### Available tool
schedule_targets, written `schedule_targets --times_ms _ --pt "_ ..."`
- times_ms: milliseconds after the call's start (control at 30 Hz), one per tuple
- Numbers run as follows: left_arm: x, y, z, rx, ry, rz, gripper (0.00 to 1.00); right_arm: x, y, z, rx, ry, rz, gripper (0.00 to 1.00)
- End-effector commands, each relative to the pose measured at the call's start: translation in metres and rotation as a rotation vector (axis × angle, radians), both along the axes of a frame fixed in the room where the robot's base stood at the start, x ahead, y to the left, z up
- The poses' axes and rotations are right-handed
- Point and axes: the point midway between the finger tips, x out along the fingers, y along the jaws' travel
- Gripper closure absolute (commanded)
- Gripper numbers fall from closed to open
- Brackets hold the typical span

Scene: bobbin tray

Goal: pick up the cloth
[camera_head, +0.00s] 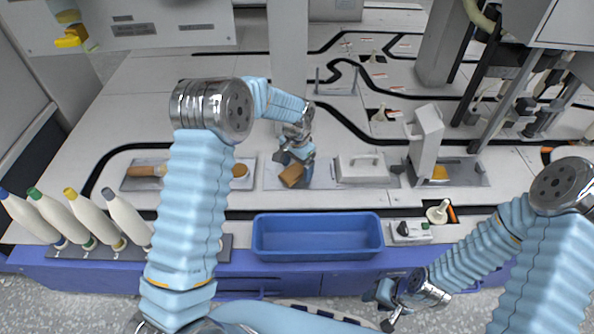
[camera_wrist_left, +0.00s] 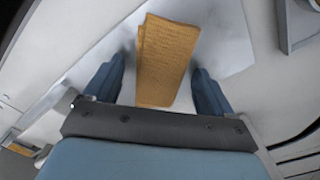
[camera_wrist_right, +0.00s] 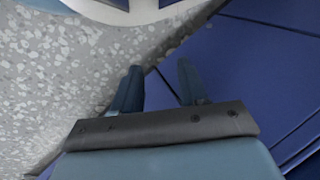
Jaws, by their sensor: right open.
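The cloth (camera_head: 291,175) is a folded tan-brown piece on a light grey mat (camera_head: 322,184) in the middle of the worktop. My left gripper (camera_head: 295,163) is over the cloth, pointing down, and hides part of it in the head view. In the left wrist view the cloth (camera_wrist_left: 166,50) lies between the two open fingers, with a gap on each side. My right gripper (camera_head: 385,303) is open and empty, low in front of the bench. In the right wrist view its fingers (camera_wrist_right: 160,75) are apart, with floor and blue bench panel beyond.
A blue bin (camera_head: 318,254) stands at the front edge. A white handled block (camera_head: 361,167) sits right of the cloth, and a tall white container (camera_head: 425,138) beyond it. A wooden-handled tool (camera_head: 146,171) lies to the left.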

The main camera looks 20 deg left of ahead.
Motion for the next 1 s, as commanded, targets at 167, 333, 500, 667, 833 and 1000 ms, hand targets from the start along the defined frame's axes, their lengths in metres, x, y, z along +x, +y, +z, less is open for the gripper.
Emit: schedule_targets --times_ms 167,333,500,667,833,1000 --pt "0.000 0.000 0.000 0.000 0.000 0.000 0.44 0.000 0.000 0.000 0.000 0.000 0.000 0.57" --pt "0.000 0.000 0.000 0.000 0.000 0.000 0.70 0.000 0.000 0.000 0.000 0.000 0.000 0.57" --pt "0.000 0.000 0.001 0.000 0.000 0.000 0.75 0.000 0.000 0.000 0.000 0.000 0.000 0.57" --pt "0.000 0.000 0.005 0.000 -0.001 0.000 0.75 0.000 0.000 0.001 0.000 0.000 0.000 0.57" --pt "0.001 0.000 0.024 -0.001 -0.003 0.001 0.75 0.000 0.000 0.004 -0.001 -0.001 0.000 0.57" --pt "-0.018 -0.003 0.056 -0.001 -0.003 -0.002 0.75 0.000 -0.001 0.009 -0.002 -0.001 -0.002 0.57"
